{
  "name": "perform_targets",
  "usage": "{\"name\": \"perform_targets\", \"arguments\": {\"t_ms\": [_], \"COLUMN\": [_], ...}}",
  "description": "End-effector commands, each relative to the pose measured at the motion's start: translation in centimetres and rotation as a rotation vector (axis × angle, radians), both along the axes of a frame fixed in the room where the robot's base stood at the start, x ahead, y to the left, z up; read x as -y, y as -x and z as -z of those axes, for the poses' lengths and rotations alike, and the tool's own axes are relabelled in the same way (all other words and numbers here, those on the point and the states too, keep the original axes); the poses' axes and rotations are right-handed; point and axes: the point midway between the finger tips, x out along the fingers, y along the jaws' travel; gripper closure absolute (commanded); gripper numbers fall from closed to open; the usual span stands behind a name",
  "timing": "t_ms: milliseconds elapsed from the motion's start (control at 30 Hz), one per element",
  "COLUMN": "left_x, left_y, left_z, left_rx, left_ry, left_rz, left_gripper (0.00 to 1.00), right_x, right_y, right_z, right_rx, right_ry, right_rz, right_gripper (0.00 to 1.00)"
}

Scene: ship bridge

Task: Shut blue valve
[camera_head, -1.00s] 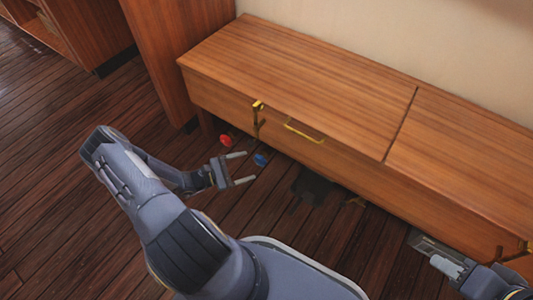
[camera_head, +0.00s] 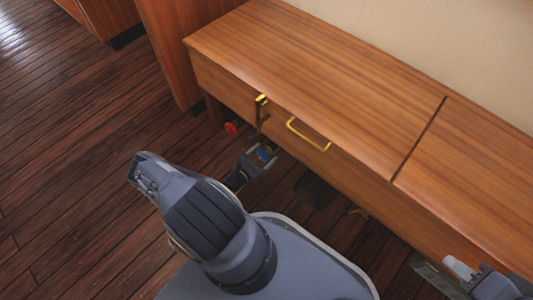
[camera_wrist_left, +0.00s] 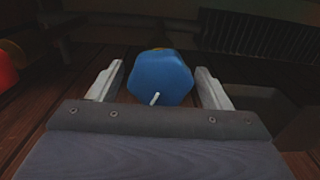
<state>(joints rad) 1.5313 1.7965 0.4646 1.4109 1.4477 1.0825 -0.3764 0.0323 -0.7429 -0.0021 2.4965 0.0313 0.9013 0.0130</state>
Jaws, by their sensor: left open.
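The blue valve (camera_wrist_left: 160,78) is a rounded, many-sided knob with a small white pin at its front. In the left wrist view it sits between the two fingers of my left gripper (camera_wrist_left: 160,88), which is open with a gap on each side. In the head view only a bit of the blue valve (camera_head: 264,153) shows by my left gripper (camera_head: 268,150), low under the cabinet front. My right gripper (camera_head: 430,270) is at the lower right by the cabinet; its jaws are not clear.
A red valve (camera_head: 232,128) is just left of the blue one; it also shows at the left edge of the wrist view (camera_wrist_left: 5,72). A wooden cabinet (camera_head: 320,90) with a yellow handle (camera_head: 308,134) overhangs the valves. Open wooden floor (camera_head: 70,170) lies to the left.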

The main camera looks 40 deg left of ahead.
Motion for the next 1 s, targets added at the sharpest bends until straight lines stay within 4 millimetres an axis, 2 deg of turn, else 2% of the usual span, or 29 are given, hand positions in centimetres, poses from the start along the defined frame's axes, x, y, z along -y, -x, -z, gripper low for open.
{"name": "perform_targets", "arguments": {"t_ms": [167, 433, 767, 1000], "left_x": [0.1, 0.1, 0.1, 0.1], "left_y": [-1.5, -1.7, -1.6, -1.6], "left_z": [0.0, -0.1, -0.1, -0.1], "left_rx": [0.000, 0.000, 0.000, 0.001], "left_ry": [-0.001, -0.001, -0.001, -0.019], "left_rz": [0.001, 0.001, 0.001, 0.001], "left_gripper": [0.28, 0.28, 0.70, 0.70], "right_x": [0.0, 0.0, 0.0, 0.0], "right_y": [0.0, 0.0, 0.0, 0.0], "right_z": [0.6, 0.6, 0.6, 0.3], "right_rx": [0.000, 0.000, 0.000, 0.000], "right_ry": [0.000, 0.000, 0.000, 0.000], "right_rz": [0.000, 0.000, 0.000, 0.000], "right_gripper": [0.64, 0.64, 0.64, 0.64]}}
